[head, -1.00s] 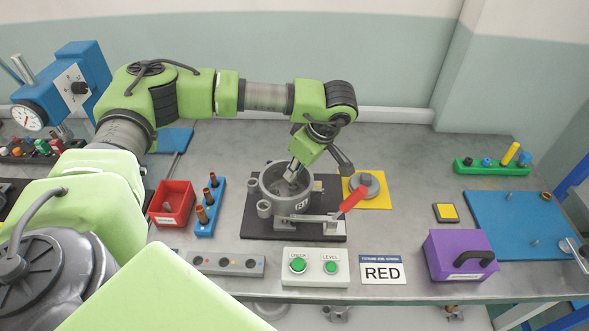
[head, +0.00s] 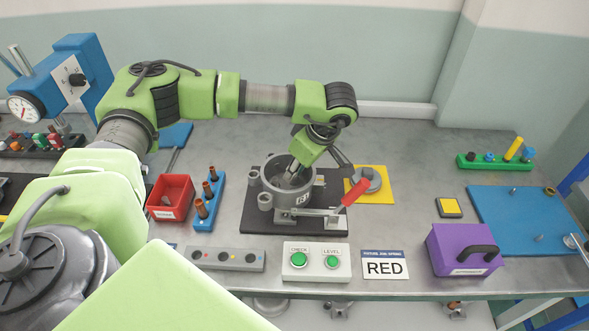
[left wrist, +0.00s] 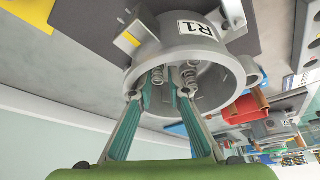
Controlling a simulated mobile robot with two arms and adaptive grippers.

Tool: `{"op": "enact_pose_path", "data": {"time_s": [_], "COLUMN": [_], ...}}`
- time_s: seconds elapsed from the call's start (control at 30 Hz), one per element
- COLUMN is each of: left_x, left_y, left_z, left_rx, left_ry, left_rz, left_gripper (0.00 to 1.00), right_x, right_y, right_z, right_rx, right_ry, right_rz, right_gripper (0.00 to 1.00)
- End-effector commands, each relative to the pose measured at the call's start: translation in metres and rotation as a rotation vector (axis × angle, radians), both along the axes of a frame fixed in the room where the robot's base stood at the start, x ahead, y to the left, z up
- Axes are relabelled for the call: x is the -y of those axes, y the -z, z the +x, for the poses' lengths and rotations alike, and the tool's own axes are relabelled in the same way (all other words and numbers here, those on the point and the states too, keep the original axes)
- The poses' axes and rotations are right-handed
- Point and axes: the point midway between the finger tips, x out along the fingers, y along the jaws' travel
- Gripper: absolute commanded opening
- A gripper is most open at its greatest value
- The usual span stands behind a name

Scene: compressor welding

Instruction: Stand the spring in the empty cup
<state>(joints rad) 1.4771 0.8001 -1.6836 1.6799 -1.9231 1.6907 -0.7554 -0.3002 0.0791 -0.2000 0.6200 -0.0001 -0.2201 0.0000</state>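The grey round housing (head: 287,199), marked R1 in the left wrist view (left wrist: 225,75), stands on a black base plate with its open top up. My left gripper (head: 292,176) reaches down into its mouth. In the left wrist view its teal-padded fingers (left wrist: 159,98) are apart. One coil spring (left wrist: 157,76) stands inside the housing, in line with the gap between the fingers, with no clear contact. Another spring (left wrist: 187,76) stands beside it. The cup bottoms are hidden, and I cannot make out the empty cup. My right gripper is not in view.
A red-handled clamp (head: 355,192) stands at the housing's front right. A grey round part on a yellow mat (head: 381,197) lies to the right. A blue peg rack (head: 208,222) and red bin (head: 171,198) are left. A button box (head: 316,263) and purple case (head: 462,250) are in front.

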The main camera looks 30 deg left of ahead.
Motion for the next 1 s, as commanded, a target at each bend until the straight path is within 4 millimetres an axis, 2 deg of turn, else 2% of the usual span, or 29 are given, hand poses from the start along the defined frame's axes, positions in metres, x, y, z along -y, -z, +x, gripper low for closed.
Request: {"op": "enact_pose_path", "data": {"time_s": [0.63, 0.77, 1.0], "left_x": [0.001, 0.008, 0.029], "left_y": [-0.007, -0.023, -0.070], "left_z": [0.005, 0.005, 0.000], "left_rx": [0.019, 0.023, 0.016], "left_ry": [-0.002, 0.000, 0.002], "left_rz": [-0.001, -0.002, -0.001], "left_gripper": [0.30, 0.30, 0.30], "right_x": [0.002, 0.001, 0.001], "right_y": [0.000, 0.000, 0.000], "right_z": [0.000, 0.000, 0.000], "right_rx": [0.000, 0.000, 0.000], "right_ry": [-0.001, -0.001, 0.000], "right_rz": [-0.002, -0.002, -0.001], "right_gripper": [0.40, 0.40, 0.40]}}
